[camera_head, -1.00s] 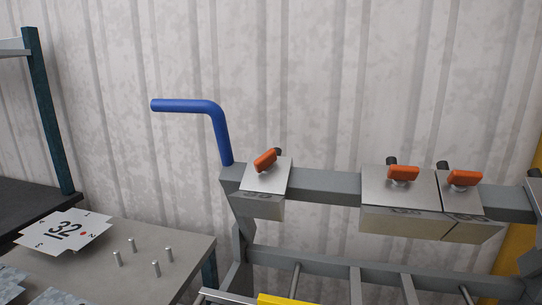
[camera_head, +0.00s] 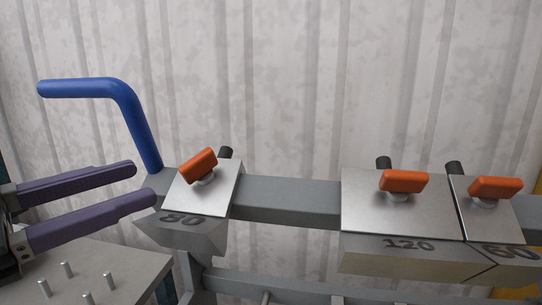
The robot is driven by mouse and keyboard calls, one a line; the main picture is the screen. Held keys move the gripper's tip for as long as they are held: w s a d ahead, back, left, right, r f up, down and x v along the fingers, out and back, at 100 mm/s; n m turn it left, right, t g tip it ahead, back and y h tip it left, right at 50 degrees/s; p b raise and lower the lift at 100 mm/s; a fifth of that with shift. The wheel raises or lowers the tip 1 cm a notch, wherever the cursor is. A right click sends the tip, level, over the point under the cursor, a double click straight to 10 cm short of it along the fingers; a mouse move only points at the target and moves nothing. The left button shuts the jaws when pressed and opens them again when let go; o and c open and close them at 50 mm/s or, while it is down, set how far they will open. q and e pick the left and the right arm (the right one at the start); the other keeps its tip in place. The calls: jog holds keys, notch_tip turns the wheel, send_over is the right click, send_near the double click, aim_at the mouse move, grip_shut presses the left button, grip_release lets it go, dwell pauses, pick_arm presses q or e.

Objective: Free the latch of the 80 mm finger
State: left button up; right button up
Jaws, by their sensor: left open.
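The 80 mm finger (camera_head: 215,198) is a grey metal block marked 80 at the left end of the grey beam (camera_head: 290,200). Its orange latch (camera_head: 198,165) sits on top, tilted up to the right, unlike the level latches on the other fingers. A black knob (camera_head: 226,153) shows behind it. My left gripper (camera_head: 145,184) comes in from the left with two purple fingers, open and empty. Its fingertips are left of the 80 mm finger, apart from the latch. My right gripper is not in view.
A blue bent handle (camera_head: 120,100) rises at the beam's left end, close above my left gripper. The 120 finger (camera_head: 385,215) and the 60 finger (camera_head: 495,220) sit further right. A table with several upright pins (camera_head: 110,282) is at lower left. The beam between 80 and 120 is bare.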

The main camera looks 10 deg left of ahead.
aim_at(179, 170)
pick_arm(q)
jog(key=shift+x, duration=4.55)
jog(key=shift+c, duration=0.2)
jog(key=shift+s, duration=0.1)
grip_shut()
